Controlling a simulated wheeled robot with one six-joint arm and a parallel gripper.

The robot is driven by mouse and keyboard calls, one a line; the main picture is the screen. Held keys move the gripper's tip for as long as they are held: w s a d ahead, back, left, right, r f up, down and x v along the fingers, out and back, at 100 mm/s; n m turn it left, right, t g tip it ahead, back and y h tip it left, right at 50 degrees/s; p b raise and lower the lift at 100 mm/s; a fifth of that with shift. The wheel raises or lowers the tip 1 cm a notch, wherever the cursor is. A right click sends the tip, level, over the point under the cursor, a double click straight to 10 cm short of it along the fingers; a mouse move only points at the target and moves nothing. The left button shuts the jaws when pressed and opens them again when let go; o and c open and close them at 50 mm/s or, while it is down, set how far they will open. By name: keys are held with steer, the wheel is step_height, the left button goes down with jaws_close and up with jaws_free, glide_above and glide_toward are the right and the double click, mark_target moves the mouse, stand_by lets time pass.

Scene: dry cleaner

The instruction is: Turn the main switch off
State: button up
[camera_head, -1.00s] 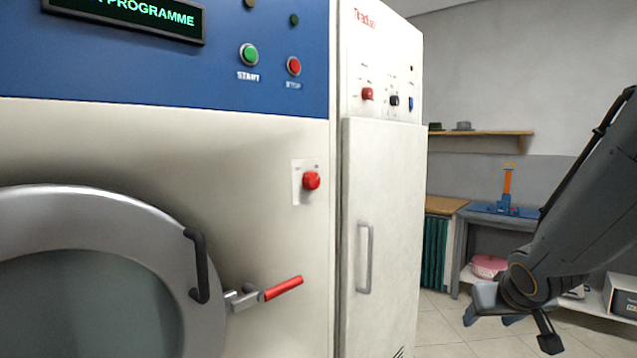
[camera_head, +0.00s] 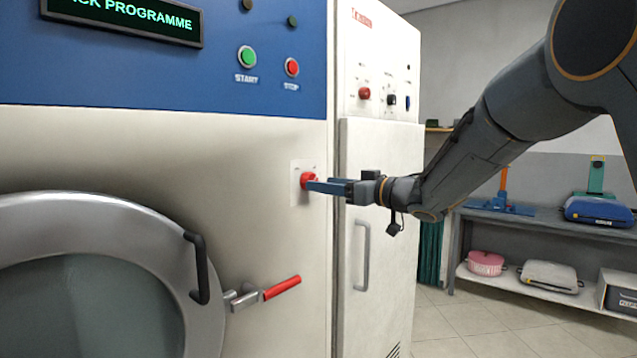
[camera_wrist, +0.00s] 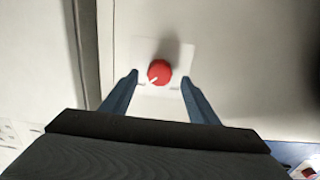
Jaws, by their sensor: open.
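The red rotary switch (camera_head: 307,180) sits on a pale plate on the white machine front, right of the round door. In the wrist view the red knob (camera_wrist: 159,73) shows a white pointer mark aimed to the lower left, on its white plate (camera_wrist: 180,50). My gripper (camera_head: 312,185) reaches in from the right with its blue fingers at the knob. In the wrist view my gripper (camera_wrist: 160,80) is open, with one finger on each side of the knob and a gap to each. The labels on the plate are too small to read.
The round door (camera_head: 100,280) with a black handle and a red lever (camera_head: 282,287) is below left. Green start (camera_head: 246,57) and red stop (camera_head: 291,67) buttons are above. A grey cabinet handle (camera_head: 362,257) is below my arm. A shelf table (camera_head: 470,225) stands behind.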

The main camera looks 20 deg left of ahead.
steer(key=x, duration=0.3)
steer(key=shift+w+a, duration=0.1)
steer(key=c, duration=1)
steer(key=shift+c, duration=0.2)
